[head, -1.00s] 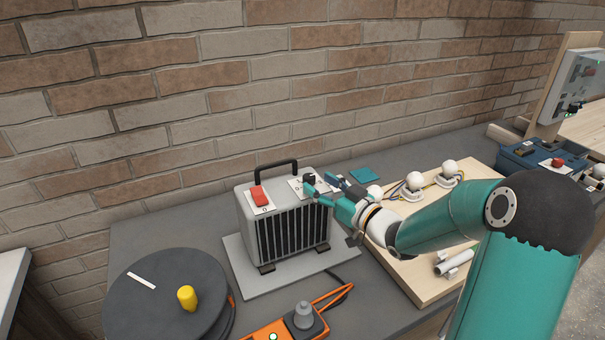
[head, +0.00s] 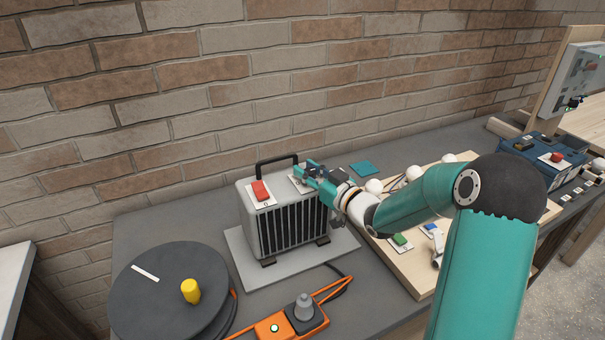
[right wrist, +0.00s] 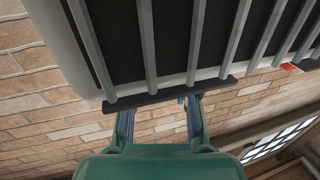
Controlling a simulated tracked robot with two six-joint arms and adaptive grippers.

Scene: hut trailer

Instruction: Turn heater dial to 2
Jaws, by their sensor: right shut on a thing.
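The heater (head: 283,226) is a light grey box with a black front grille and a black top handle. It stands upright on a grey board. A red rocker switch (head: 261,191) sits on its top at the left. My right gripper (head: 303,175) is at the top right of the heater, shut on the dark dial, which its fingers mostly cover. The dial's pointer and numbers cannot be read. In the right wrist view the heater's grille (right wrist: 175,45) fills the top, and the fingertips pass behind its dark edge strip. My left gripper is not in view.
A cable reel (head: 165,285) with a yellow knob and an orange power strip (head: 278,325) lie in front of the heater. A wooden board (head: 415,278) with lamps and switches lies to the right under my arm. A brick wall (head: 300,90) stands behind.

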